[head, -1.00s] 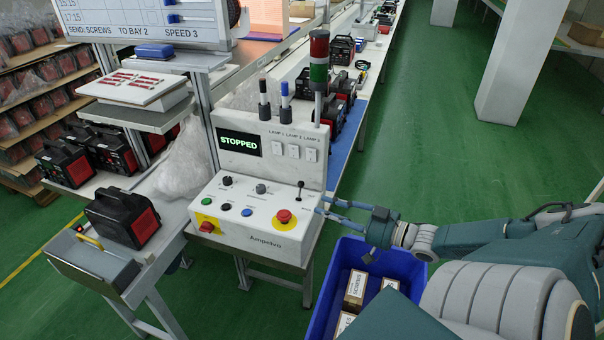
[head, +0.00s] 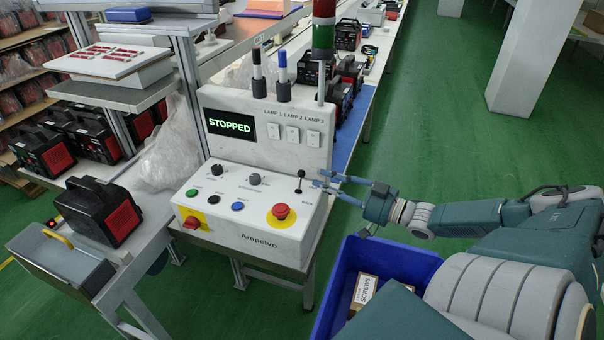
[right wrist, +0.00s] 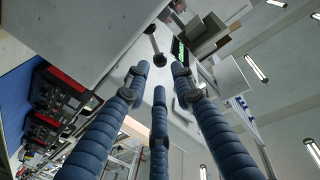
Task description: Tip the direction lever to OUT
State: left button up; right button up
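A small black lever (head: 300,182) with a round knob stands upright at the right end of the white control box (head: 262,235). A label beside it is too small to read. My right gripper (head: 322,181) is just right of the lever, its blue fingers spread apart and pointing at it. In the right wrist view the lever's knob (right wrist: 160,59) shows just beyond the fingertips of the right gripper (right wrist: 160,76). I see no clear contact, and nothing is held. The display (head: 230,126) reads STOPPED. My left gripper is not in view.
A red emergency button (head: 281,212) on a yellow patch, several small knobs and buttons, and a red switch (head: 191,223) share the box. Lamp switches (head: 292,134) are on the upright panel behind. A blue crate (head: 382,258) with boxes stands below my right arm.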

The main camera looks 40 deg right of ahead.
aim_at(301, 174)
jog(key=b+x, duration=0.1)
jog(key=x, duration=0.4)
jog(key=shift+w+a, duration=0.1)
jog(key=shift+w, duration=0.25)
jog(key=shift+b+x, duration=0.4)
jog(key=shift+x, duration=0.7)
jog(key=shift+f, duration=0.1)
grip_shut()
